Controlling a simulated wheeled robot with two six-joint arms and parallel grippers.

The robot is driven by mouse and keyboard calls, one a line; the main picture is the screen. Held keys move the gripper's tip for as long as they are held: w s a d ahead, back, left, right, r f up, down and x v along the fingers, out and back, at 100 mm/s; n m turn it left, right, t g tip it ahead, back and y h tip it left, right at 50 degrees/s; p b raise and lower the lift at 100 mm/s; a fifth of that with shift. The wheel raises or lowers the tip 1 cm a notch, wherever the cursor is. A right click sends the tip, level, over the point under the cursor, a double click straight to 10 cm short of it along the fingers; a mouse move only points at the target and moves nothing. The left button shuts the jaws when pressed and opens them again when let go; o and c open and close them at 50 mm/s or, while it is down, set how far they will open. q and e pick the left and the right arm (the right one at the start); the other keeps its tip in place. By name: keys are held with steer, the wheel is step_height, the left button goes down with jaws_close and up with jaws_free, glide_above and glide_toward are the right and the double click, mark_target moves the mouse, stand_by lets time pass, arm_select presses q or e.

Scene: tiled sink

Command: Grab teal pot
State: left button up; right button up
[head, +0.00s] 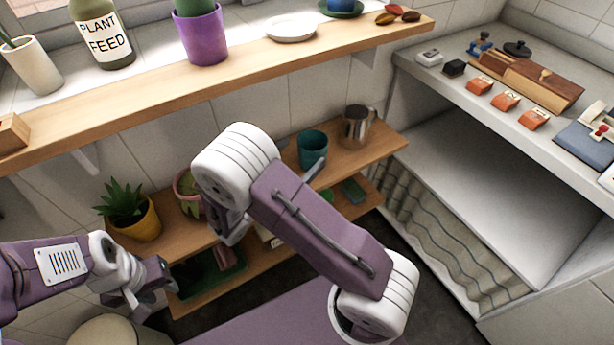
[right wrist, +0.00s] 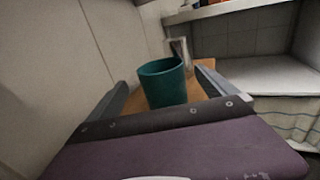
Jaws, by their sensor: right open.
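The teal pot (head: 312,150) stands upright on the upper wooden shelf below the window ledge, left of a metal pitcher. In the right wrist view the teal pot (right wrist: 163,88) is ahead, framed by the two fingers of my right gripper (right wrist: 160,77). My right gripper is open and empty; I cannot tell whether the fingertips are beside the pot or short of it. In the head view my right arm hides most of that gripper, with a grey finger showing just below the pot. My left gripper (head: 145,288) is low at the left, away from the pot.
The metal pitcher (head: 356,126) stands close to the right of the pot. A yellow pot with a spiky plant (head: 136,218) and a pink pot (head: 186,190) stand to the left. The wooden ledge (head: 250,62) runs above. A lower shelf holds small items.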

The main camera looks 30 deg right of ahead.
mark_target(320, 135)
steer(key=shift+a+f, duration=0.15)
steer(key=b+x, duration=0.2)
steer(key=x, duration=0.7)
steer(key=shift+s, duration=0.15)
steer(key=shift+r, duration=0.2)
steer(key=c, duration=2)
